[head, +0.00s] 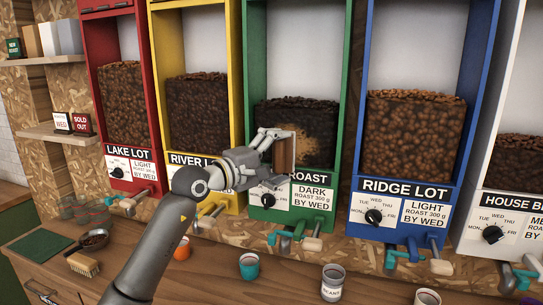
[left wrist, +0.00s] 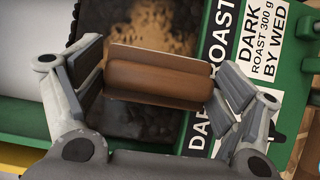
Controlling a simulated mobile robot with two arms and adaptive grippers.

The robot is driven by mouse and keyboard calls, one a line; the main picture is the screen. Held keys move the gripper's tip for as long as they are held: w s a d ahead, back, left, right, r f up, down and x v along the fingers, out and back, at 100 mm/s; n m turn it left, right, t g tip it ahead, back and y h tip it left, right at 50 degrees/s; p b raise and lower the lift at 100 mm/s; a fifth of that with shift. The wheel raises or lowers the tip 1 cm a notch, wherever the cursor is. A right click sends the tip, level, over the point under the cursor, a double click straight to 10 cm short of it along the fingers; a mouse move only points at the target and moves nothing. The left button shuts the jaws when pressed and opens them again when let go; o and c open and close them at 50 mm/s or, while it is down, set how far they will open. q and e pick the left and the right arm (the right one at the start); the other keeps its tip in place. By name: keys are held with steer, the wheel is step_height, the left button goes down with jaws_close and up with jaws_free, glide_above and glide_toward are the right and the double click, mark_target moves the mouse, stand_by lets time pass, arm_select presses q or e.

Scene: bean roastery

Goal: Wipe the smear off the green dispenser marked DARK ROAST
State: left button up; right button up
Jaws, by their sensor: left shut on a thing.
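The green dispenser (head: 252,45) marked DARK ROAST stands in the middle of the row in the head view. A tan, blurry smear (head: 311,119) is on its clear front, over the dark beans; it also shows in the left wrist view (left wrist: 165,28). My left gripper (head: 276,150) is shut on a brown block-like wiper (head: 286,154), held in front of the dispenser just below the smear. The wiper spans both fingers in the left wrist view (left wrist: 160,82). I cannot tell whether it touches the front. My right gripper is not in view.
Red (head: 91,50), yellow (head: 157,50) and blue (head: 365,70) dispensers flank the green one. Spouts and levers jut out below. On the counter stand a teal cup (head: 249,268), a grey cup (head: 332,283), an orange cup (head: 181,249) and a brush (head: 83,265).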

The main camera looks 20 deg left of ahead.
mark_target(280, 143)
arm_select(q)
steer(key=shift+d+r, duration=0.1)
steer(key=shift+d, duration=2.5)
steer(key=shift+d+b, duration=0.3)
steer(key=shift+d, duration=1.5)
steer(key=shift+r+p, duration=0.3)
steer(key=shift+r, duration=0.55)
steer(key=shift+a+f+b, duration=0.1)
steer(key=shift+a+b, duration=0.35)
steer(key=shift+a, duration=0.15)
steer(key=shift+a+b, duration=0.55)
steer(key=shift+a, duration=0.8)
steer(key=shift+w+a+b, duration=0.1)
steer(key=shift+a+b, duration=0.35)
steer(key=shift+a, duration=1.4)
steer(key=shift+a+b, duration=0.65)
steer(key=shift+a, duration=0.2)
steer(key=shift+d+r, duration=1)
steer(key=shift+d+b, duration=1)
steer(key=shift+d, duration=2.7)
